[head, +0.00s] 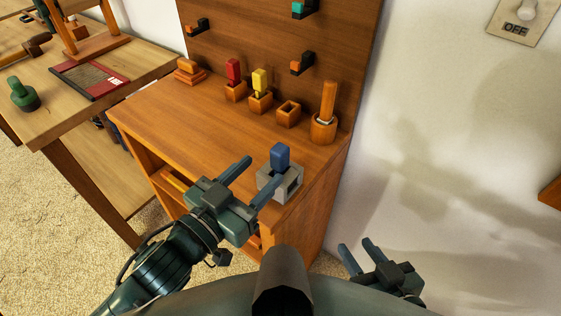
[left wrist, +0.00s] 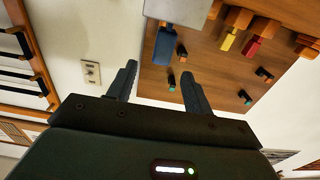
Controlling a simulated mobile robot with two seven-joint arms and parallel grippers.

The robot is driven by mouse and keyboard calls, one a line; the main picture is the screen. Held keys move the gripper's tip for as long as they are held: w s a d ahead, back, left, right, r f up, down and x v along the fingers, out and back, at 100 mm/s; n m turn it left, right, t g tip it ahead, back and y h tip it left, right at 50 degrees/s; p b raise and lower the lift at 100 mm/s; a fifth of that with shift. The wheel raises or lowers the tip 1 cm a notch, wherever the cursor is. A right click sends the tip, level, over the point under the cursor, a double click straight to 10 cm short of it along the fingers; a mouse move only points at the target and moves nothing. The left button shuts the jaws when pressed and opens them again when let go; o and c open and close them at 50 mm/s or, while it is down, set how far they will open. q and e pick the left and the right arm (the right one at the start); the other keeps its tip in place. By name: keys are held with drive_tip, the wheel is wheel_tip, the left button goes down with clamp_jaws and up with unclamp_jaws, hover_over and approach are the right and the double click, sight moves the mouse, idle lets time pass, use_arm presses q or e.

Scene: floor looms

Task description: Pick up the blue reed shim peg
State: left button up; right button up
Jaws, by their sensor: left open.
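The blue reed shim peg (head: 280,157) stands upright in a grey block (head: 291,191) near the front right of the wooden cabinet top. My left gripper (head: 262,172) is open and empty, with its fingers pointing toward the peg from the front left. In the left wrist view the blue peg (left wrist: 164,46) hangs upside down in the picture from the grey block (left wrist: 180,9), beyond the open fingertips (left wrist: 159,72). The fingers do not appear to touch it. My right gripper (head: 358,245) is open and empty at the lower right, away from the cabinet.
Behind the peg stand a red peg (head: 233,70) and a yellow peg (head: 260,81) in wooden holders, an empty wooden holder (head: 288,114) and a round wooden pot (head: 324,127) with a handle. The back panel (head: 270,35) bears several hooks.

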sight(286, 147)
use_arm(q)
drive_tip(key=x, duration=0.9)
drive_tip(key=shift+w+f, duration=0.15)
drive_tip(key=shift+f, duration=0.1)
drive_tip(key=c, duration=1.1)
